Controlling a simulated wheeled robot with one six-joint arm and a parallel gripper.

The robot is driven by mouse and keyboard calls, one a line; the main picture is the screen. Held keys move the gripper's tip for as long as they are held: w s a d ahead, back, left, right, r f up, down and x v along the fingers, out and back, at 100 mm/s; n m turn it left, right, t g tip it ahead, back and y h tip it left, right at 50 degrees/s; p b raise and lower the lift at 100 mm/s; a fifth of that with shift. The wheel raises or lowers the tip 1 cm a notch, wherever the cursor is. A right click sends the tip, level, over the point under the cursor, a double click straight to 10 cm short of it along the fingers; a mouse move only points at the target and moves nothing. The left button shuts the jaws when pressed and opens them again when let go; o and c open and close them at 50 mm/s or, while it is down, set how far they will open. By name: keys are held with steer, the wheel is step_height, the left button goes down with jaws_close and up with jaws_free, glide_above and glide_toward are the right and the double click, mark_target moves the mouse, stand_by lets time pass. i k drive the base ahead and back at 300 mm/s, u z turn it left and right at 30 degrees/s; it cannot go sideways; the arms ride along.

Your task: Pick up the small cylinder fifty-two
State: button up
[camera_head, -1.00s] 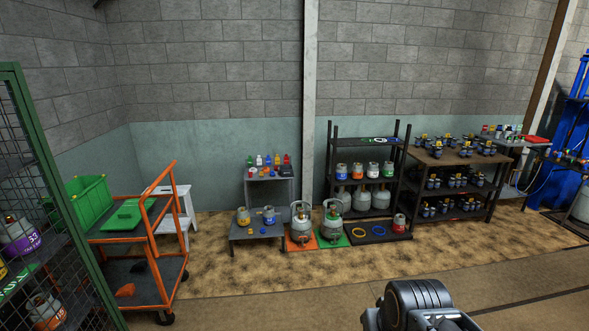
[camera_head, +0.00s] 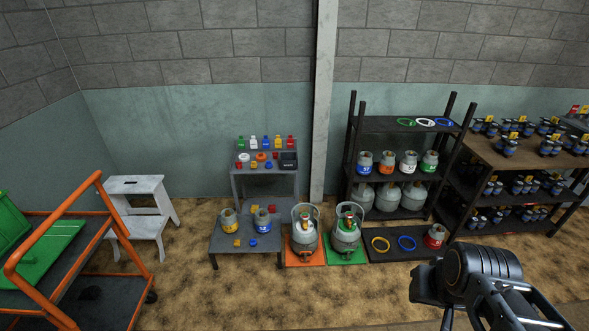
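Several small grey gas cylinders with coloured bands are in view, but their numbers are too small to read, so I cannot tell which is fifty-two. A yellow-banded cylinder (camera_head: 229,222) and a blue-banded cylinder (camera_head: 262,221) stand on the low grey table (camera_head: 232,247). Blue (camera_head: 365,163), orange (camera_head: 387,162), white (camera_head: 408,163) and green (camera_head: 429,162) banded ones stand on the black rack's middle shelf. A red-banded cylinder (camera_head: 434,237) stands on the dark floor platform. Part of my arm shows at lower right, far from them; my gripper's fingers are not visible.
Two larger cylinders stand on an orange mat (camera_head: 306,255) and a green mat (camera_head: 345,255). An orange trolley (camera_head: 45,255) and a white step stool (camera_head: 138,187) are at left. A wooden-topped bench (camera_head: 500,160) is at right. The floor in front of the low table is clear.

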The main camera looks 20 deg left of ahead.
mark_target(263, 220)
steer(key=u, duration=0.3)
steer(key=i, duration=1.55)
steer(key=u, duration=1.85)
steer(key=i, duration=1.1)
steer(key=u, duration=0.85)
